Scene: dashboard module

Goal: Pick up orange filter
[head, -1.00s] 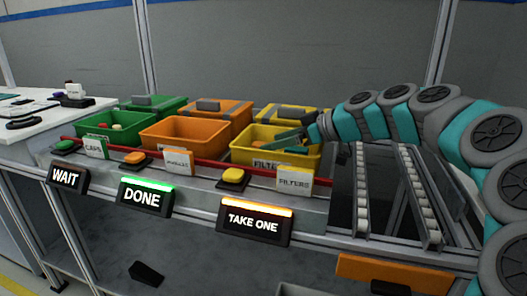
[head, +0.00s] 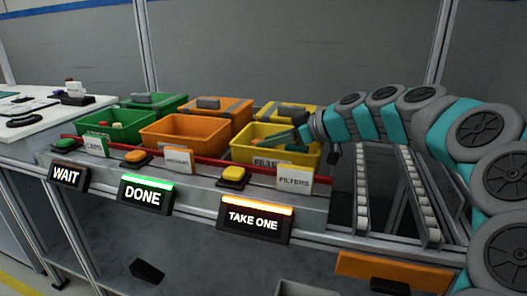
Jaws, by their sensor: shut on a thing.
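My gripper (head: 285,143) reaches from the right into the front yellow bin (head: 268,163), which bears a "FILTERS" label. Its teal fingers are low in the bin, near the rim. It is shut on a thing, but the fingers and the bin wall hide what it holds. A small orange shape (head: 299,147) shows inside the bin beside the fingers; I cannot tell whether it is the orange filter or whether it is the held thing.
An orange bin (head: 184,148) and a green bin (head: 118,139) stand to the left, with more bins behind. A lit "TAKE ONE" sign (head: 253,224) and a "DONE" sign (head: 142,196) are in front. Roller rails (head: 362,200) lie at right.

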